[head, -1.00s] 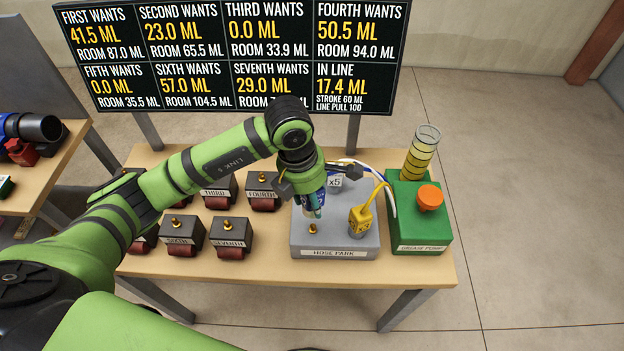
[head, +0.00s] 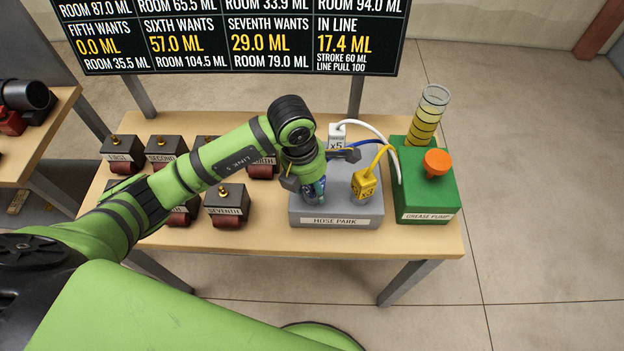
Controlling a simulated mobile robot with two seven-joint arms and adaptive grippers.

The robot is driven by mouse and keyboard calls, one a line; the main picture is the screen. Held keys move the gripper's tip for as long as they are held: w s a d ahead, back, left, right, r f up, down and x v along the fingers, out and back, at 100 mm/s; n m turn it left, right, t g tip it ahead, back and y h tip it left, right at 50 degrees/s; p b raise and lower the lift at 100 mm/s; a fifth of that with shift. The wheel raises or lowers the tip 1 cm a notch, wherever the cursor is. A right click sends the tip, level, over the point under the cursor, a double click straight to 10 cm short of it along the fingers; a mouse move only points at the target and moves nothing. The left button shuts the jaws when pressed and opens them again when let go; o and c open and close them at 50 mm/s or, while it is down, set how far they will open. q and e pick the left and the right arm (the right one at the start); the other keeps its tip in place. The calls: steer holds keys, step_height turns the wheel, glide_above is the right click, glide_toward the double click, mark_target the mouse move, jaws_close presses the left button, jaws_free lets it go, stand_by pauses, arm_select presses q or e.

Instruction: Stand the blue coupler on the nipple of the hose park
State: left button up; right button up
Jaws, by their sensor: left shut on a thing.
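The hose park (head: 336,222) is a grey block near the right part of the table. My left gripper (head: 317,190) points down over its left part and is shut on the blue coupler (head: 318,192), of which only a small blue patch shows between the fingers. The blue hose (head: 367,149) runs from the pump side toward my gripper. The hose park's bare brass nipple is hidden now behind my gripper and coupler, so I cannot tell whether the coupler touches it. My right gripper is out of view.
The yellow coupler (head: 365,186) stands on the hose park just right of my gripper, and the white x5 coupler (head: 336,137) stands behind. The green grease pump (head: 425,190) is further right. Several labelled black blocks, including SEVENTH (head: 228,205), fill the left.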

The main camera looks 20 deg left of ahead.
arm_select(q)
steer(key=shift+f, duration=0.15)
stand_by(0.3)
steer(key=o, duration=1.2)
steer(key=shift+o, duration=0.2)
steer(key=r, duration=0.4)
steer(key=a+r, duration=0.1)
steer(key=r, duration=0.3)
steer(key=s+r, duration=0.1)
steer(key=r, duration=0.3)
steer(key=shift+s+a, duration=0.1)
steer(key=shift+a, duration=0.15)
